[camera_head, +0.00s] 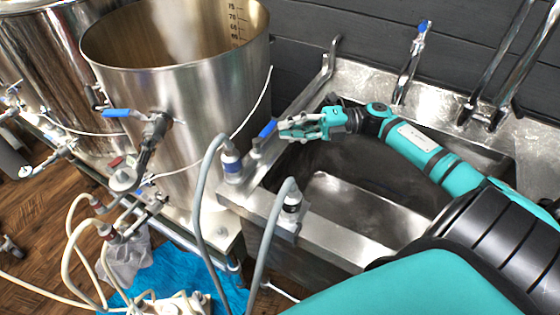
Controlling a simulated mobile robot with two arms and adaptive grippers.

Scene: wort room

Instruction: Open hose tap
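The hose tap (257,146) stands on the left rim of the sink, with a blue lever handle (268,128) tilted up to the right. My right gripper (284,128) reaches in from the right over the sink, with its fingertips just right of the blue handle. Its two fingers look apart with a narrow gap and nothing visible between them. I cannot tell whether a fingertip touches the handle. My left gripper is out of view.
A steel sink (335,235) lies below my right arm. Grey hoses (199,190) loop up beside the tap. A large steel kettle (180,95) with a blue-handled valve (117,113) stands left. Another blue-topped tap (421,40) rises behind the sink. A blue cloth (178,275) lies on the floor.

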